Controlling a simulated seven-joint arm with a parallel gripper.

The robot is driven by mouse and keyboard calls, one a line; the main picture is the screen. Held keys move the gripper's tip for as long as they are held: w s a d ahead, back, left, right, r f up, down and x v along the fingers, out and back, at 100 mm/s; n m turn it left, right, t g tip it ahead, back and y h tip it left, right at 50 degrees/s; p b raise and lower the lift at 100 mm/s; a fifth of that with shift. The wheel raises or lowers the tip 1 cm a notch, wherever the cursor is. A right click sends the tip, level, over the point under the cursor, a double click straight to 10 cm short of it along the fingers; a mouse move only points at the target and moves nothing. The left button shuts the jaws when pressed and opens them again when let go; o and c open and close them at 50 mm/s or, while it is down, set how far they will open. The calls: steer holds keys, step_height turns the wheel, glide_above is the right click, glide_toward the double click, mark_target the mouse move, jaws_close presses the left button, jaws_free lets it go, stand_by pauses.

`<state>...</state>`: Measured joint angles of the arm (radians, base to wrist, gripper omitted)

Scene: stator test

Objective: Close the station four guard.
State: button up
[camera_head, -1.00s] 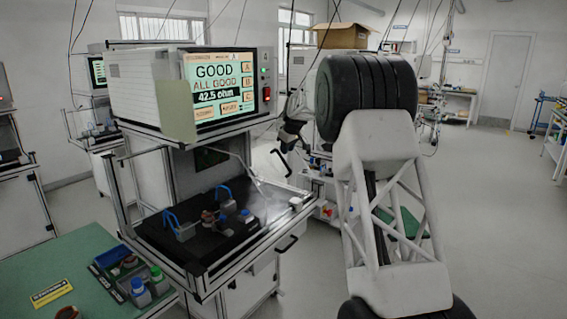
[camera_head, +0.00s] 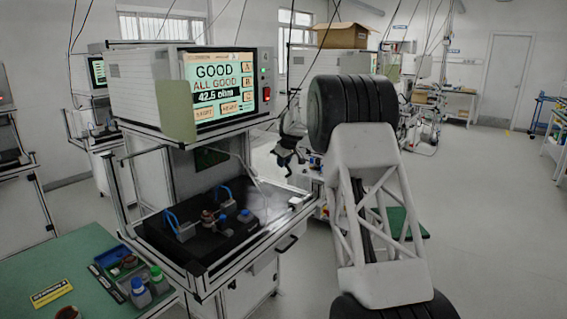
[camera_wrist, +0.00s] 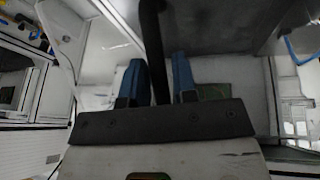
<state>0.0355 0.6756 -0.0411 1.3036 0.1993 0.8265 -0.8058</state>
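The station (camera_head: 205,170) stands left of centre in the head view, with a lit screen (camera_head: 220,85) reading GOOD. A clear guard with thin metal edges (camera_head: 243,160) seems to be raised over its work bay; its panel is hard to see. My gripper (camera_head: 287,157) is at the station's right side, small and dark in the head view. In the wrist view, the two blue fingers of my gripper (camera_wrist: 158,82) are apart. A black handle bar (camera_wrist: 153,35) runs between them, close to both. I cannot make out firm contact. The handle blends with my gripper in the head view.
The station's dark work surface (camera_head: 205,238) holds several small parts and blue-handled blocks. A lower black handle (camera_head: 288,243) is on its front. A green-topped bench (camera_head: 40,270) with bottles is at left. The floor (camera_head: 490,220) at right is clear.

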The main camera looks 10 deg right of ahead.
steer(key=shift+w+f, duration=0.1)
steer(key=shift+f, duration=0.05)
jaws_close()
steer(key=shift+a, duration=0.1)
steer(key=s+a, duration=2.4)
steer(key=s, duration=0.1)
steer(key=shift+a, duration=0.4)
steer(key=shift+s+a, duration=0.1)
jaws_free()
